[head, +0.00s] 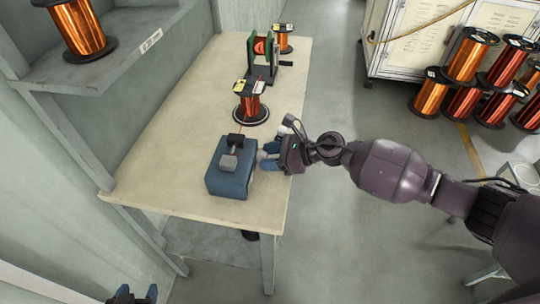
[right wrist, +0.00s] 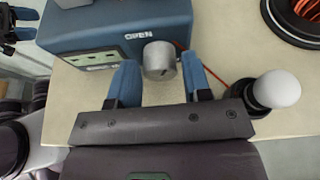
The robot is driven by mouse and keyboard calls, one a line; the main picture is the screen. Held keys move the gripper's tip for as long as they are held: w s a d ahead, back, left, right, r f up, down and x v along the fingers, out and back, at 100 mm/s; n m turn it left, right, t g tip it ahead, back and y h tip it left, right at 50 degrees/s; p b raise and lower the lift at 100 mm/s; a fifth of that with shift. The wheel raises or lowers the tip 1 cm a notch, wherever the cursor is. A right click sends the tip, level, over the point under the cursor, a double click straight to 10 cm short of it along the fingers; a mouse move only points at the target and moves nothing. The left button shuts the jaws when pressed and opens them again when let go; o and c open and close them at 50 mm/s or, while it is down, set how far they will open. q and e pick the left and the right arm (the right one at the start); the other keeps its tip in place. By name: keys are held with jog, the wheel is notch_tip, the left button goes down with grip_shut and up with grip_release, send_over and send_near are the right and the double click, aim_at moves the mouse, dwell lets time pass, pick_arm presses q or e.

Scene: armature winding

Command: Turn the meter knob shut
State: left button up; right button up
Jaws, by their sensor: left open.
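The meter is a blue box (head: 228,180) near the front of the table in the head view. In the right wrist view its blue body (right wrist: 110,28) bears the word OPEN above a round silver knob (right wrist: 159,62). My right gripper (head: 262,157) is at the meter's right side. In the right wrist view its blue fingers (right wrist: 160,72) stand apart, one on each side of the knob, with gaps visible. The knob is hidden in the head view. My left gripper (head: 137,292) is open and empty at the bottom edge, away from the table.
A white ball on a black base (right wrist: 277,89) stands just right of my right gripper. Behind the meter are a copper spool (head: 250,106) and a green-sided winder (head: 263,58). A shelf (head: 130,35) stands left of the table (head: 180,125). More spools (head: 466,60) stand at right.

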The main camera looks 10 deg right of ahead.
jog(key=v, duration=1.1)
jog(key=shift+a, duration=0.1)
